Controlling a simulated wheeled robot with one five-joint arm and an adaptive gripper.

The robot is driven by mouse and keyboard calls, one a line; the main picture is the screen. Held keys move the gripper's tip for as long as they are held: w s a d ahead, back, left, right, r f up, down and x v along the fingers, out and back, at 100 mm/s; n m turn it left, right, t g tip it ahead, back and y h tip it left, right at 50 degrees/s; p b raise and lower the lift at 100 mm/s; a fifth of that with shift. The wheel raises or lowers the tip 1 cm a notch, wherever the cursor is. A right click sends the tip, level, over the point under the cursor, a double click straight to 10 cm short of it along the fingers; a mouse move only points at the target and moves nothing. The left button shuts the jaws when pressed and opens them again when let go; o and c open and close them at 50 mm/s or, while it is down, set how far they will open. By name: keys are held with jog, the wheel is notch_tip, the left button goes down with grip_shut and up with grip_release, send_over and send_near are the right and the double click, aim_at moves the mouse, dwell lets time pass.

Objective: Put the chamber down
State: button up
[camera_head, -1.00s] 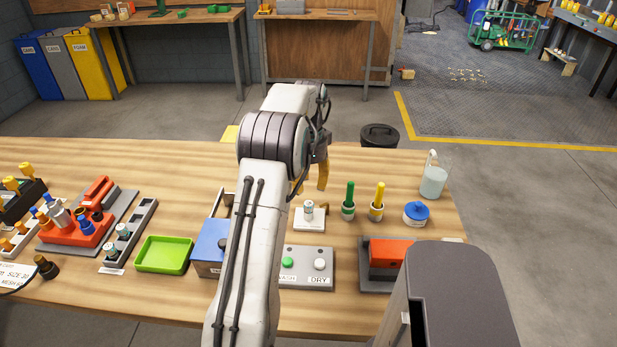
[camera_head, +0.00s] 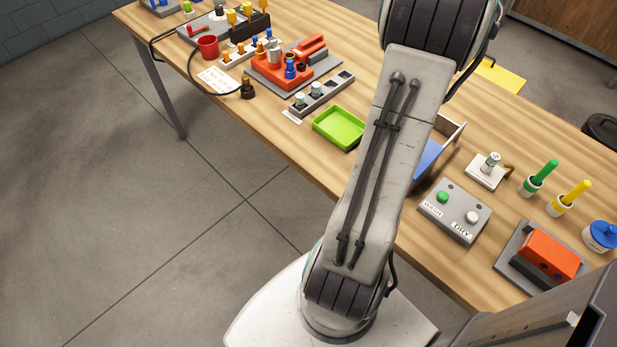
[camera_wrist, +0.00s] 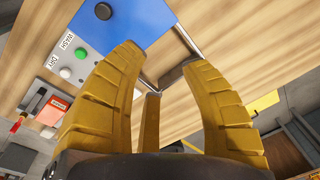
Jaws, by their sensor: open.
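A small grey metal cylinder, which looks like the chamber (camera_head: 492,158), stands upright on a white stand (camera_head: 481,175) right of my arm in the head view. Similar small cylinders sit in the grey slotted rack (camera_head: 334,92), so I cannot be sure which is the chamber. My gripper (camera_wrist: 165,62) shows in the wrist view with its yellow fingers spread and nothing visible between them. It is above the table near the wash/dry panel (camera_wrist: 78,52) and the blue box (camera_wrist: 140,18). In the head view the gripper is out of sight. I cannot make out the cylinder in the wrist view.
A green tray (camera_head: 339,128) lies left of my arm. The wash/dry panel (camera_head: 455,211), green brush (camera_head: 541,176), yellow brush (camera_head: 572,196), blue-lidded jar (camera_head: 601,235) and red block (camera_head: 549,258) are at right. A red fixture (camera_head: 283,70) stands farther left.

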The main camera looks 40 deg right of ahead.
jog(key=w+a+r+n+t, duration=0.1)
jog(key=w+a+n, duration=0.35)
jog(key=a, duration=0.65)
jog(key=w+a+r+n+t, duration=0.1)
jog(key=w+a+r+n, duration=0.15)
jog(key=a+n, duration=0.6)
jog(key=s+a+f+n, duration=0.1)
jog(key=s+a+n, duration=0.1)
jog(key=a, duration=0.4)
jog(key=s+a+f+n+t, duration=0.1)
jog(key=s+a+f+n, duration=0.1)
jog(key=a, duration=0.5)
jog(key=s+a+f+n+y, duration=0.1)
jog(key=s+a+f+n, duration=0.1)
jog(key=a+n, duration=0.3)
jog(key=shift+s+a+f, duration=0.2)
jog(key=shift+s+a, duration=0.55)
jog(key=shift+a, duration=0.15)
jog(key=shift+d, duration=0.1)
